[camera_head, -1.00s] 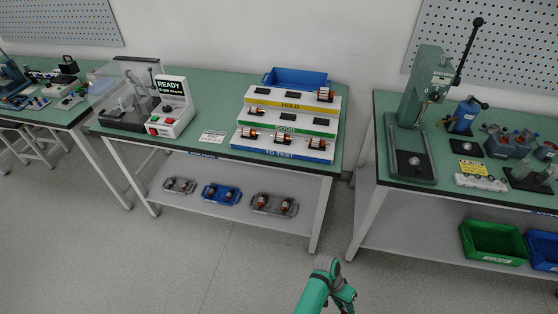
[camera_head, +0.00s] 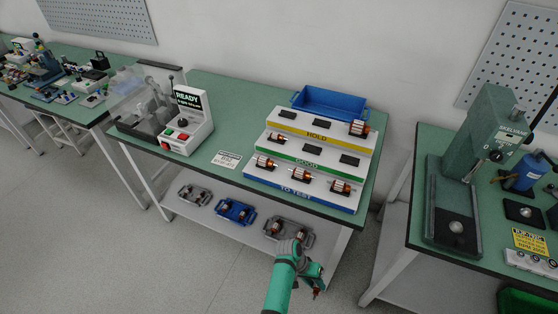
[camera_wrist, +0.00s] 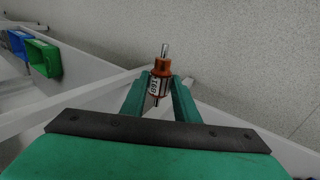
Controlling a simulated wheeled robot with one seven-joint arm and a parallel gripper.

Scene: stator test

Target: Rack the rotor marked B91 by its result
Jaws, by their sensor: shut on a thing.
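My gripper (camera_head: 314,284) is shut on a rotor with a copper-orange body, steel shaft and white label; the rotor (camera_wrist: 160,79) stands between my fingers in the wrist view. Its marking is turned and too small to read surely. The stepped rack (camera_head: 253,176) stands on the green bench, above and apart from my gripper. Its yellow HOLD step (camera_head: 316,134) has a rotor (camera_head: 359,128) at right and two empty dark slots. The green GOOD step (camera_head: 306,162) has a rotor (camera_head: 277,138) at left and two empty slots. The blue TO TEST step (camera_head: 296,190) bears three rotors.
The tester (camera_head: 188,122) reads READY at the rack's left, beside a clear-guarded fixture. A blue bin (camera_head: 330,103) sits behind the rack. Trays with small parts, including a blue tray (camera_head: 235,211), lie on the lower shelf. A press (camera_head: 490,140) stands on the right bench.

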